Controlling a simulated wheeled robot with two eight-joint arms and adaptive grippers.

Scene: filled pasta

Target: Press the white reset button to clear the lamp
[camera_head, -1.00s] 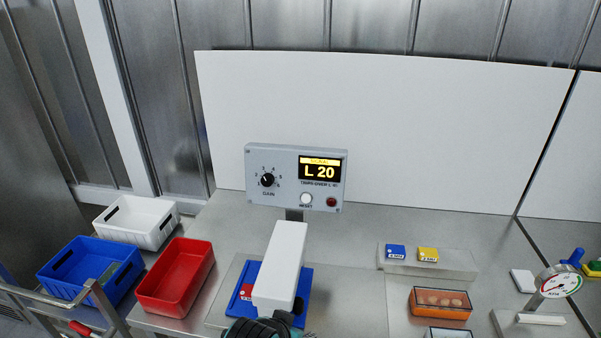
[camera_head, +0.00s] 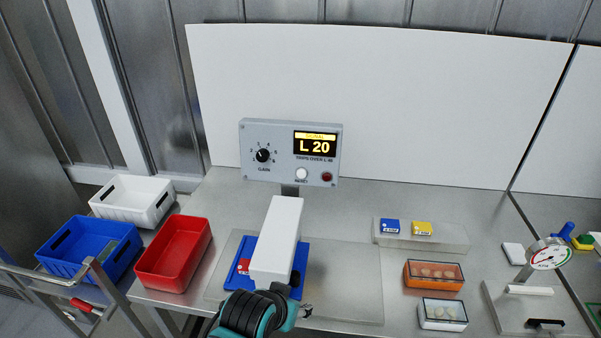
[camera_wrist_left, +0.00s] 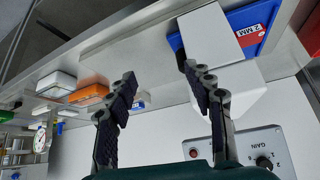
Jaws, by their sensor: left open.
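The white reset button (camera_head: 302,174) sits low on the front of a grey control box (camera_head: 258,136), in the head view. A dark red lamp (camera_head: 327,177) is just right of it, below a lit yellow display (camera_head: 316,146) reading L 20. A black gain knob (camera_head: 262,155) is on the left. In the left wrist view my left gripper (camera_wrist_left: 160,80) is open with nothing between its fingers. The box (camera_wrist_left: 255,140) shows beyond the gripper at lower right there; I cannot make out the button. In the head view my teal and black wrist (camera_head: 250,312) is at the bottom, well short of the box.
A white block-shaped head (camera_head: 277,237) over a blue base (camera_head: 240,268) stands in front of the box. Red (camera_head: 174,252), blue (camera_head: 66,254) and white (camera_head: 133,202) bins are at left. Pasta boxes (camera_head: 433,287) and a gauge (camera_head: 548,257) are at right.

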